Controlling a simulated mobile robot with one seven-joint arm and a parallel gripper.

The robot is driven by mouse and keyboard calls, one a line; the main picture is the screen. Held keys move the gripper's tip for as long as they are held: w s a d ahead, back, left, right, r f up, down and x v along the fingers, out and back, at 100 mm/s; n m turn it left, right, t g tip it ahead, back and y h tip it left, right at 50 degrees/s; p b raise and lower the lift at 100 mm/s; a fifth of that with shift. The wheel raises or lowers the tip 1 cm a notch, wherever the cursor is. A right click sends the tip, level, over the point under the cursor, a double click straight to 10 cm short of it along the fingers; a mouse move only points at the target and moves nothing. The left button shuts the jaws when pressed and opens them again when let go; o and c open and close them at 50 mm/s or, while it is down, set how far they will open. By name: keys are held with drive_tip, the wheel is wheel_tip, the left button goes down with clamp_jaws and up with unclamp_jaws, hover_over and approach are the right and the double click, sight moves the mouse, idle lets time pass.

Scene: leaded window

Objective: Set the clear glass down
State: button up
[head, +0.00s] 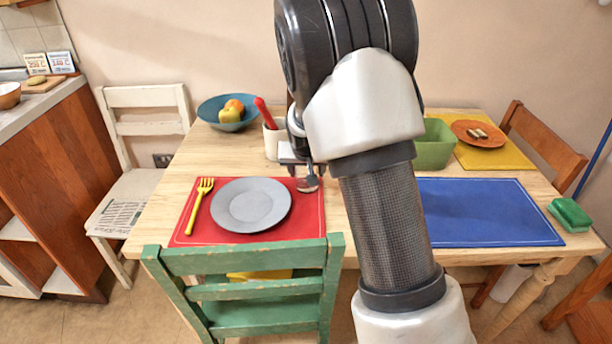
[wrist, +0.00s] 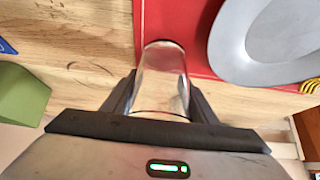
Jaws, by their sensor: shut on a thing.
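The clear glass (wrist: 163,68) is between the two fingers of my gripper (wrist: 161,88), which is shut on it. In the wrist view the glass overlaps the edge of the red placemat (wrist: 195,58) and bare wood beside it. I cannot tell whether its base touches anything. In the head view my gripper (head: 303,168) is near the right back corner of the red placemat (head: 308,222), right of the grey plate (head: 251,205). The arm hides part of the table there, and the glass is not clear in that view.
A white holder (head: 273,141) with a red-handled thing stands just behind my gripper. A blue bowl of fruit (head: 212,110) is back left. A green container (head: 435,145) and blue placemat (head: 490,212) lie right of my arm. A yellow fork (head: 199,205) is left of the plate.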

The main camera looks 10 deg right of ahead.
drive_tip(key=shift+f, duration=0.3)
drive_tip(key=shift+f, duration=0.15)
drive_tip(key=o, duration=1.2)
